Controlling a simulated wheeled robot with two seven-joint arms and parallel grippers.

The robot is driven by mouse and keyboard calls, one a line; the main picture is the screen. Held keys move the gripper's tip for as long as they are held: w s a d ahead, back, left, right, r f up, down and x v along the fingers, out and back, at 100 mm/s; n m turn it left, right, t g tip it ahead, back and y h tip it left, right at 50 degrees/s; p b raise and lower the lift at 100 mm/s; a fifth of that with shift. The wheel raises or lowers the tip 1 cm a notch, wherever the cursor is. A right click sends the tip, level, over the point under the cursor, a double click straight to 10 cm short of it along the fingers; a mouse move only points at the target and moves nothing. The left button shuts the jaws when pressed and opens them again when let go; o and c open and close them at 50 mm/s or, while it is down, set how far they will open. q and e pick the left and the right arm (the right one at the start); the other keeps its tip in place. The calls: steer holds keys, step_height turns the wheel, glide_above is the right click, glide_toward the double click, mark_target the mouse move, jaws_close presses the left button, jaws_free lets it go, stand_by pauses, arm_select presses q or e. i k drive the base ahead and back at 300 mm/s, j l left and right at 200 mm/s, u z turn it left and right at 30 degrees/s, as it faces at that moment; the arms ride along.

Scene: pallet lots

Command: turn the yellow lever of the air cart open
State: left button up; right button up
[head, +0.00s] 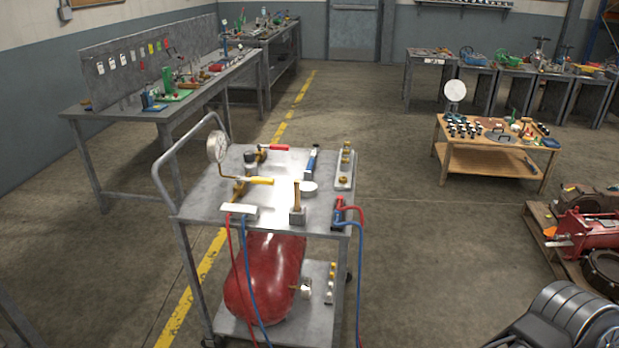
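The air cart (225,205) stands a little left of the middle in the head view, a grey metal trolley with a red tank (268,275) on its lower shelf. The yellow lever (260,181) lies roughly level on the cart top, pointing right from its brass valve (240,187). A round pressure gauge (217,146) rises to the left of it. A red lever (274,148) is behind it and a blue-handled part (311,159) is to the right.
Red and blue hoses (246,270) hang from the cart front. A workbench (150,115) is behind left, a wooden table (490,160) back right. Pallet goods (590,225) sit far right. Floor between cart and pallet is clear.

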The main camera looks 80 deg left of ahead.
mark_target(254, 180)
steer(key=u, duration=3.2)
steer(key=i+j, duration=0.4)
steer(key=i, duration=0.2)
steer(key=i+j+z, duration=0.3)
steer(key=z, duration=0.95)
steer(key=i+j, duration=0.05)
